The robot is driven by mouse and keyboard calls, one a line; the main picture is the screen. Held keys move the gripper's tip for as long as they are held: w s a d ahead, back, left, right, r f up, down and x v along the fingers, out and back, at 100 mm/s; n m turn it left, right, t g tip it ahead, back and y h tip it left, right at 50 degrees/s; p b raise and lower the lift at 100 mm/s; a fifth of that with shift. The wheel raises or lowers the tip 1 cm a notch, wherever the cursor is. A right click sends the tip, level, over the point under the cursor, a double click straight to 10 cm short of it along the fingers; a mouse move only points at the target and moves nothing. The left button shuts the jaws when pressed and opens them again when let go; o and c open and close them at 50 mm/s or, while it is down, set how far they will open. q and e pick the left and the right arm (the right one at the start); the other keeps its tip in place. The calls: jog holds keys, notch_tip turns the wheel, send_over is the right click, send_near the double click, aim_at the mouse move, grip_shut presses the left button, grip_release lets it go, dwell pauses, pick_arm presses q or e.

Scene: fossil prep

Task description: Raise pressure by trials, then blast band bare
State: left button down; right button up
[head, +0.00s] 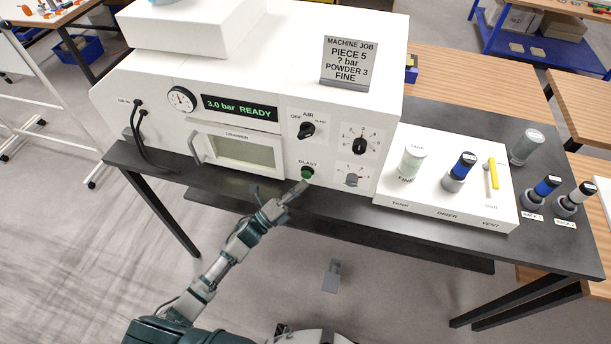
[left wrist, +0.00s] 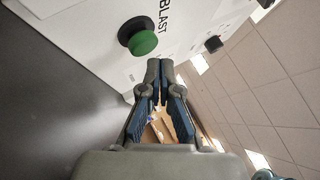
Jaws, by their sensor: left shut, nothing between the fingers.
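The white blasting machine (head: 240,75) stands on a dark bench, its display (head: 239,108) reading "3.0 bar READY". The round gauge (head: 181,99) is left of the display. The green BLAST button (head: 307,173) is low on the front and shows large in the left wrist view (left wrist: 143,42). My left gripper (head: 303,187) is shut and empty, its tips just below the button. In the wrist view its tips (left wrist: 160,66) look apart from the button. The AIR knob (head: 306,130), a numbered dial (head: 359,146) and a lower grey knob (head: 351,181) are on the panel. The chamber window (head: 235,150) is closed. My right gripper is out of view.
A sign (head: 347,62) on the machine reads "PIECE 5, ? bar, POWDER 3 FINE". Black hoses (head: 140,135) hang at the machine's left.

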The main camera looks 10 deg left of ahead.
pick_arm(q)
jog(key=shift+w+r+b, duration=0.15)
jog(key=shift+w+b, duration=0.4)
jog(key=shift+w, duration=0.15)
dwell(1.5)
